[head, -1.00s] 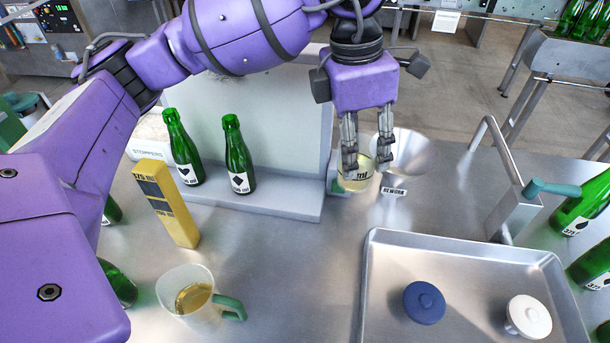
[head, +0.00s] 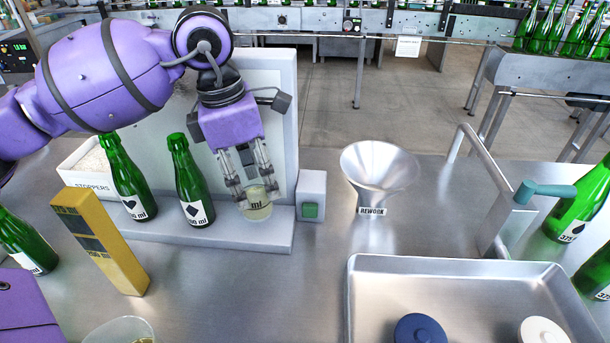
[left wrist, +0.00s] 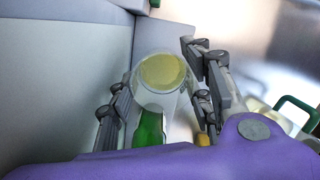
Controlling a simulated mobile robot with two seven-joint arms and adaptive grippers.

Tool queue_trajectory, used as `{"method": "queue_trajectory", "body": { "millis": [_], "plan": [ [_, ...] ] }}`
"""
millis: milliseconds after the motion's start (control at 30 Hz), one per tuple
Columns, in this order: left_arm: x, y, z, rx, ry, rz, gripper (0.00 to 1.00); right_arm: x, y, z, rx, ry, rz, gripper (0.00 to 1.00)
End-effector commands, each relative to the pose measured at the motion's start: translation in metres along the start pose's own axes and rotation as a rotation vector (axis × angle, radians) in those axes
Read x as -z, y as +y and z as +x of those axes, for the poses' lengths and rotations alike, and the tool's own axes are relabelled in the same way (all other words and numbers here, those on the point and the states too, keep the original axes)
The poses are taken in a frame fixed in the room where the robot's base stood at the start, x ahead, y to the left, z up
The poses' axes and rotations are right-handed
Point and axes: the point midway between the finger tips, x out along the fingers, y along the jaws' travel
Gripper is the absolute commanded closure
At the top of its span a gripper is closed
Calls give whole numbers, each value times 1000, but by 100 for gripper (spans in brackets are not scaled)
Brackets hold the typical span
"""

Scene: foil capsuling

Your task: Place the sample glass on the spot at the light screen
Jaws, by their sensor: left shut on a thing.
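In the left wrist view the glass (left wrist: 160,75) sits between the two fingers. The spot itself is not visible. My right gripper is not in view.
Two green bottles (head: 190,185) (head: 127,180) stand on the ledge left of the glass. A box with a green button (head: 310,211) is close on its right. A funnel marked REWORK (head: 375,170), a yellow block (head: 100,245) and a metal tray (head: 450,265) are nearby.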

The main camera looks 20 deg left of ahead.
Motion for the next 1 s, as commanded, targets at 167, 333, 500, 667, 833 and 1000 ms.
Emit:
{"method": "queue_trajectory", "body": {
  "millis": [167, 333, 500, 667, 833, 1000],
  "plan": [
    [8, 2, 32, 6, 7, -1, 90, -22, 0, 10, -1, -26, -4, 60],
    [8, 2, 36, 1, 2, -1, 89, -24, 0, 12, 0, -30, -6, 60],
    [8, 3, 34, 0, 2, -1, 89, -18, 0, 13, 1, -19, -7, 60],
    [8, 2, 37, 1, 2, -1, 47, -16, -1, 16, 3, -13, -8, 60],
    [8, 2, 37, 1, 2, -1, 46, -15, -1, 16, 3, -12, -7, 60],
    [8, 2, 35, 0, 2, -1, 46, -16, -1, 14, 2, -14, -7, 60]
  ]
}}
